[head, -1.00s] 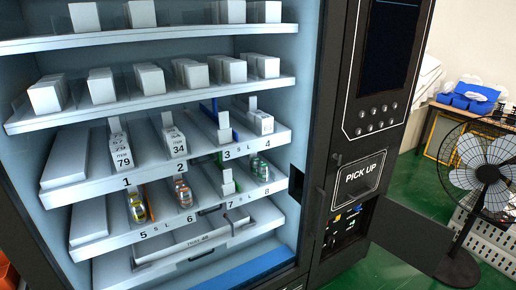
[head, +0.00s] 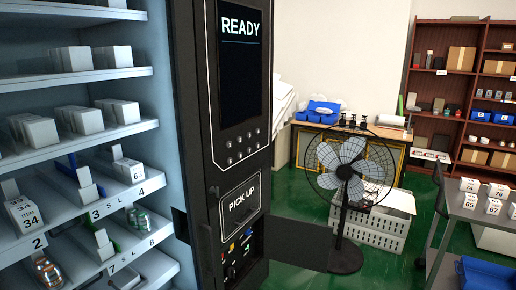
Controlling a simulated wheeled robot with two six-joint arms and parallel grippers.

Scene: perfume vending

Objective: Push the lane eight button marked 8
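The vending machine's black control panel (head: 205,110) stands left of centre in the head view. Its screen (head: 240,62) reads READY. Below the screen are two rows of small round buttons (head: 243,147); their numbers are too small to read, so I cannot tell which is 8. The lane marked 8 (head: 152,241) is on the lower shelf at left and holds green-topped cans (head: 144,222). A PICK UP panel (head: 241,206) is under the buttons. Neither of my grippers is in view.
An open dark flap (head: 297,244) juts out to the right below the PICK UP panel. A standing fan (head: 345,170) is just beyond it. A grey cart (head: 455,215) with numbered boxes is at right. Green floor lies between.

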